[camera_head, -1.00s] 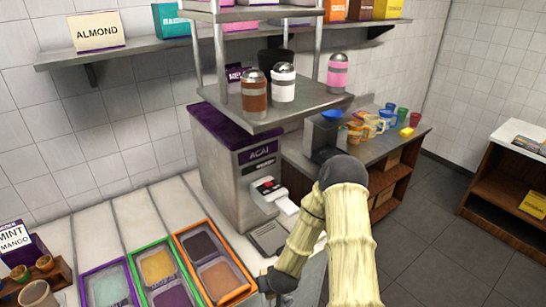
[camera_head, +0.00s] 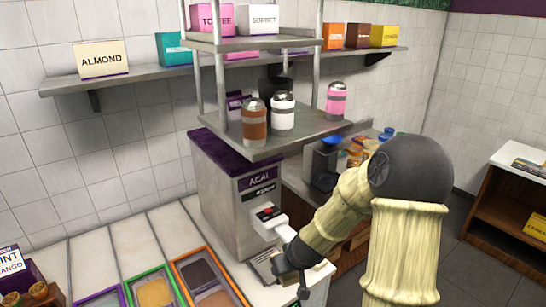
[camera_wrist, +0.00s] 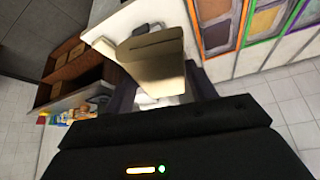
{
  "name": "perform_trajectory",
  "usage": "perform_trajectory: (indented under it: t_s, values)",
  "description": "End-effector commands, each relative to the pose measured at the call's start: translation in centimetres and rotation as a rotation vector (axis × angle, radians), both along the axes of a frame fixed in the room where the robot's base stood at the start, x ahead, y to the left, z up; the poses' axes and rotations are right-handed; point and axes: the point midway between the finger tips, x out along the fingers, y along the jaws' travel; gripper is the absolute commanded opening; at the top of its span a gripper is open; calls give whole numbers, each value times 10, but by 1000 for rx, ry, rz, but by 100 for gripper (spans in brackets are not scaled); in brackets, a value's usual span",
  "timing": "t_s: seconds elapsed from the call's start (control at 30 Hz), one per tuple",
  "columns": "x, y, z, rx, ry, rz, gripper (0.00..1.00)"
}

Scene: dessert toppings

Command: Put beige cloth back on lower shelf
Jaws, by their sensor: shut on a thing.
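A beige cloth (camera_wrist: 155,55), flat and stiff-looking with a dark slit near its far edge, sits between the dark fingers of my gripper (camera_wrist: 160,92) in the wrist view. The gripper is shut on it. In the head view my gripper (camera_head: 303,290) is at the bottom, right of the topping bins and in front of the acai machine; I cannot make out the cloth there. A wooden shelf unit (camera_wrist: 72,72) with several brown-beige items shows at the left of the wrist view. In the head view my arm hides most of the wooden counter's lower part.
The acai machine (camera_head: 225,200) stands just behind my gripper. A metal rack shelf (camera_head: 300,133) with shaker bottles overhangs it. Topping bins (camera_head: 205,275) lie to the left. A wooden cabinet (camera_head: 505,215) stands far right, with open floor (camera_head: 468,262) before it.

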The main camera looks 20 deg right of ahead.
Motion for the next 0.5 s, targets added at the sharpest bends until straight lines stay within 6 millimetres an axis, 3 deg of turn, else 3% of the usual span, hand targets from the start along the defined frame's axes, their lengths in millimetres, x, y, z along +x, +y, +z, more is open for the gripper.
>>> perform_trajectory:
  t_s: [0.03,0.37,0.5]
  values:
    - [2,-3,13,-4,-7,4,34]
    - [5,-17,78,-3,-9,41,34]
    - [7,-26,116,-3,-11,60,34]
